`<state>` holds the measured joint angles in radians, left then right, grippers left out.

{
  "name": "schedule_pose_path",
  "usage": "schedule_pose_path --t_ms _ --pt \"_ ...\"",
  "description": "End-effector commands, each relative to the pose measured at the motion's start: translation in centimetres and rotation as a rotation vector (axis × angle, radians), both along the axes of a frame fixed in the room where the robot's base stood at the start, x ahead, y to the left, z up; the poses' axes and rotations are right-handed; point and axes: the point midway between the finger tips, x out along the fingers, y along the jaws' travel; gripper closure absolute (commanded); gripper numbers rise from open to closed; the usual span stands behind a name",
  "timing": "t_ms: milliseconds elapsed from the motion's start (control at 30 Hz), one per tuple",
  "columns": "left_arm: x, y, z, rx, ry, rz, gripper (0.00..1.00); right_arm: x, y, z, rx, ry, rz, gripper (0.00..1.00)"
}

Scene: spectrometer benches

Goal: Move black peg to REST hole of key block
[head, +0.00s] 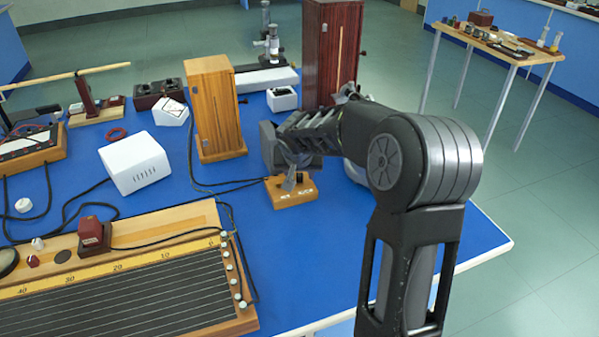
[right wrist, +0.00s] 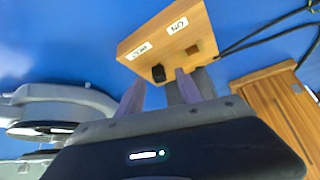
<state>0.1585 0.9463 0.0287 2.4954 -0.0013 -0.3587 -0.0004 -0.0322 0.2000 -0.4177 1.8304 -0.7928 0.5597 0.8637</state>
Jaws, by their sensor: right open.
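The key block (head: 292,195) is a small wooden block on the blue bench, with two white labels on top. In the right wrist view, the block (right wrist: 165,40) shows an ON label and a second label that looks like REST. The black peg (right wrist: 158,73) is at the hole position beside the REST label. In the head view, my right gripper (head: 289,180) partly hides the block. My left gripper is not in view.
A tall wooden box (head: 214,110) stands behind and left of the block, and a dark red cabinet (head: 331,50) behind the arm. A white box (head: 135,163) and a wire board (head: 120,285) are left. Black cables run to the block.

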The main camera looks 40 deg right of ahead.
Motion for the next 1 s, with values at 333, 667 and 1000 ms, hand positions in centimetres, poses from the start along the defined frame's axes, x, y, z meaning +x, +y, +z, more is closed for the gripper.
schedule_pose_path --t_ms 333,667,1000 --pt "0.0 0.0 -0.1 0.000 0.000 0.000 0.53 -0.3 0.4 0.7 0.001 -0.001 0.001 0.57" --pt "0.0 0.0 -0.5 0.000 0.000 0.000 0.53 -2.4 2.2 5.1 0.000 -0.004 0.002 0.57" --pt "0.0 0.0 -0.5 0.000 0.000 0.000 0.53 -3.2 2.8 6.6 0.001 0.001 0.000 0.57"
